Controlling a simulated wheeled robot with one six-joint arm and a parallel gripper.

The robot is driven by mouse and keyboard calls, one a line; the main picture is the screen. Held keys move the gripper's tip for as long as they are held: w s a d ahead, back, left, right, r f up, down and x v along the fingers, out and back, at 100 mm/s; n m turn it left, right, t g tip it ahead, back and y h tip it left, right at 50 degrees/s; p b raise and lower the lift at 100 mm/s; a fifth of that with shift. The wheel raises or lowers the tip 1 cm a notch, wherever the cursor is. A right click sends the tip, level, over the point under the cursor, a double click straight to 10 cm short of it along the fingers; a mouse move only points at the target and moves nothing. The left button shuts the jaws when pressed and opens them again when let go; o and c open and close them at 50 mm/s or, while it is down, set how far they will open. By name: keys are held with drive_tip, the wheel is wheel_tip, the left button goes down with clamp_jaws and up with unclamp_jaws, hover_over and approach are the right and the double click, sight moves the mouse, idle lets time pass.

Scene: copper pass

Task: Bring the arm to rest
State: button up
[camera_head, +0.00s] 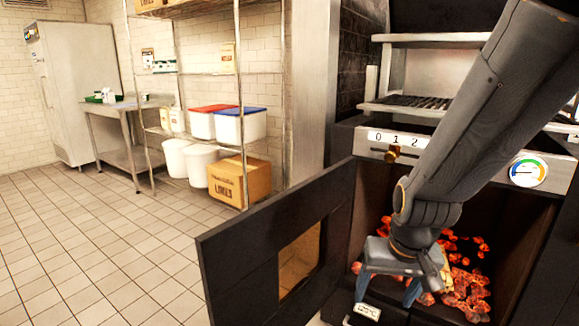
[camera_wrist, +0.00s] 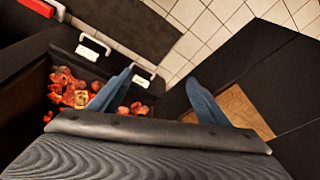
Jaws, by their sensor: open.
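My arm reaches down from the upper right in the head view. My gripper (camera_head: 389,294) hangs in front of the open oven, over the glowing coals (camera_head: 470,285). In the wrist view my gripper (camera_wrist: 160,92) shows two blue fingers spread wide with nothing between them. The coals (camera_wrist: 70,92) lie to the left of the fingers there, partly behind the left one.
The oven door (camera_head: 270,250) stands open to the left, close to my gripper. A brass knob (camera_head: 393,154) and a round gauge (camera_head: 528,170) sit on the oven front. A wire shelf (camera_head: 240,73) with tubs stands behind. The tiled floor (camera_head: 90,250) at left is clear.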

drive_tip(key=s+a+r+n+g+p, duration=0.1)
drive_tip(key=s+a+r+n, duration=0.25)
drive_tip(key=s+a, duration=0.3)
drive_tip(key=s+a+r+n+g, duration=0.2)
drive_tip(key=s+a+r, duration=0.25)
drive_tip(key=s, duration=0.25)
drive_tip(key=d+r+m+p, duration=0.4)
drive_tip(key=d+r+p, duration=0.6)
drive_tip(key=p, duration=1.1)
wheel_tip(320, 180, up, 4)
drive_tip(key=shift+d+f, duration=0.1)
drive_tip(key=shift+d, duration=0.3)
